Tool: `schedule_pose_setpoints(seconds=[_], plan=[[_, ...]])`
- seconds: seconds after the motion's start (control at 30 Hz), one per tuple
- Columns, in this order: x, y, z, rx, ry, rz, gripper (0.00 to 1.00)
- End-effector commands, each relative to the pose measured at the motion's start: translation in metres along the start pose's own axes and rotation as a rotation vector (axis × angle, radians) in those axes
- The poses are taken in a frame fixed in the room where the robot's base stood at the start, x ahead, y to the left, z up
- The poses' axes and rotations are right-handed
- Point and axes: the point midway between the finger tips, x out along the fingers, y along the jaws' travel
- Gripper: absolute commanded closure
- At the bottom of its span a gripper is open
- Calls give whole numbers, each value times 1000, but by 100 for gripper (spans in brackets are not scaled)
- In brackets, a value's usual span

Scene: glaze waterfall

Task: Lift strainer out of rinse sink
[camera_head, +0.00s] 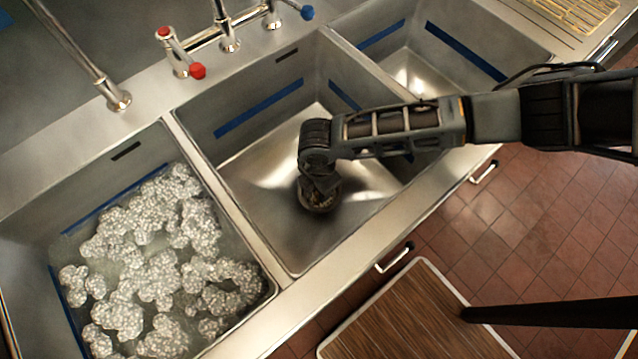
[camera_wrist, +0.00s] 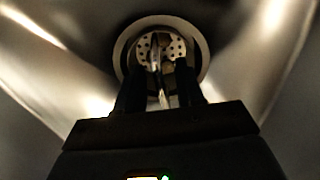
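The strainer (camera_wrist: 175,46) is a round metal piece with small holes, in the drain at the bottom of the middle sink basin (camera_head: 262,165). In the wrist view it lies straight ahead, inside a pale drain ring, with a thin upright part at its middle. My gripper (camera_wrist: 160,82) points down at it, with one dark finger on each side of that upright part. A gap shows between the fingers, so they look open; contact is not clear. In the head view my gripper (camera_head: 318,190) hides most of the drain.
The left basin (camera_head: 30,235) holds water and many pale, foamy clumps. The right basin (camera_head: 440,60) looks empty. Taps with red (camera_head: 198,71) and blue knobs stand behind. Basin walls and dividers surround my gripper. A wood-topped surface (camera_head: 400,325) stands in front.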

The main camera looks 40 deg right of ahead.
Motion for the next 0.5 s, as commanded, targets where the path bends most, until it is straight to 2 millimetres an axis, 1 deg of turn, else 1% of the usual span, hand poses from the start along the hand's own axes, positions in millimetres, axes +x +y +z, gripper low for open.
schedule_pose_setpoints(seconds=[0.1,0.3,0.5], plan=[[6,0,0,0,0,1,63],[6,0,0,0,0,1,63],[6,0,0,0,0,1,82]])
